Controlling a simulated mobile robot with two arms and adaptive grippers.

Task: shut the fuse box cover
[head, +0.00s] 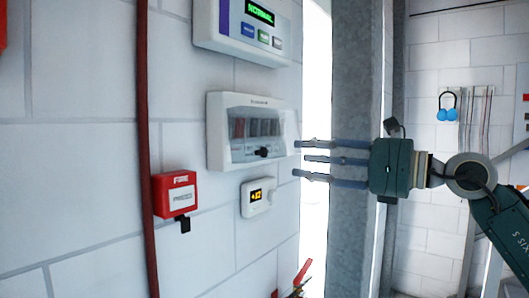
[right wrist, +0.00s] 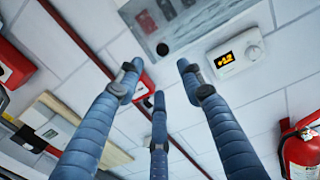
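The fuse box (head: 215,133) is a white box on the wall in the middle of the head view. Its clear cover (head: 280,128) shows in front of a row of grey and reddish switches and a black knob; I cannot tell whether it is fully shut. My right gripper (head: 298,158) points left at the box's right edge, its fingers straight, spread and empty. Contact with the cover is not clear. In the right wrist view the fuse box (right wrist: 205,38) is at the top, beyond the open fingers of the gripper (right wrist: 158,80). My left gripper is not in view.
A panel with a green display (head: 215,25) is above the fuse box and a small thermostat (head: 257,197) below. A red fire call point (head: 176,194) and a red pipe (head: 146,150) are to the left. A grey steel column (head: 352,90) stands behind my gripper.

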